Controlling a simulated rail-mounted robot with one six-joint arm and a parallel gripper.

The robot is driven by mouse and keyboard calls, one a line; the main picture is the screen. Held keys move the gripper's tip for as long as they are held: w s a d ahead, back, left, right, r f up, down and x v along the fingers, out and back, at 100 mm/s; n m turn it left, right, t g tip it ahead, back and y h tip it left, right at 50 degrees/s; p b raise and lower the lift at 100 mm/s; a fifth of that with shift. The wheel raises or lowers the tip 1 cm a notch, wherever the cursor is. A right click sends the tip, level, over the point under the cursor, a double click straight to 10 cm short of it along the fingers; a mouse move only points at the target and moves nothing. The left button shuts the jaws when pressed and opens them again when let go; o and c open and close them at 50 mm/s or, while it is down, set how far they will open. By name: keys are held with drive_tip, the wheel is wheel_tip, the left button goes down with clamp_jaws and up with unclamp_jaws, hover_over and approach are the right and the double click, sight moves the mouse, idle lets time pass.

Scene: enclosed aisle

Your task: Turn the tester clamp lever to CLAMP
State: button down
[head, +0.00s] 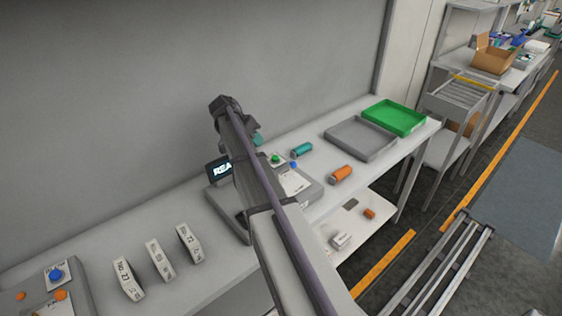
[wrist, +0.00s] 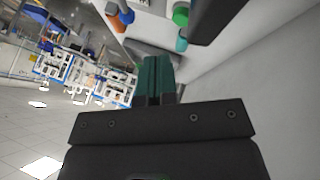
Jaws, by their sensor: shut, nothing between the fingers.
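The tester (head: 309,194) is a grey box on the bench with a dark display (head: 219,171), of which the letters "REA" show. My arm crosses in front of the tester and hides much of it. A green button (head: 276,158) and a small blue part (head: 293,165) show at its back right; I cannot tell whether the blue part is the clamp lever. No CLAMP marking is readable. My gripper (head: 258,139) is above the back of the tester, mostly hidden behind the arm. In the wrist view its teal fingers (wrist: 157,75) are together, with nothing between them.
A teal cylinder (head: 301,149) and an orange cylinder (head: 341,174) lie right of the tester. A grey tray (head: 360,153) and a green tray (head: 394,132) stand farther right. Several white numbered blocks (head: 160,259) stand at the left. A wall (head: 130,110) rises behind the bench.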

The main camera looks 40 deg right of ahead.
sight(284, 169)
drive_tip(key=shift+f, duration=0.1)
drive_tip(key=b+x, duration=0.9)
drive_tip(key=x, duration=0.2)
drive_tip(key=shift+a+f, duration=0.1)
drive_tip(key=shift+a, duration=0.05)
drive_tip(key=s, duration=0.1)
drive_tip(key=s+d+r, duration=0.1)
drive_tip(key=shift+s+p, duration=0.3)
drive_tip(key=shift+p, duration=0.05)
drive_tip(key=shift+s+d, duration=0.3)
drive_tip(key=shift+s, duration=0.1)
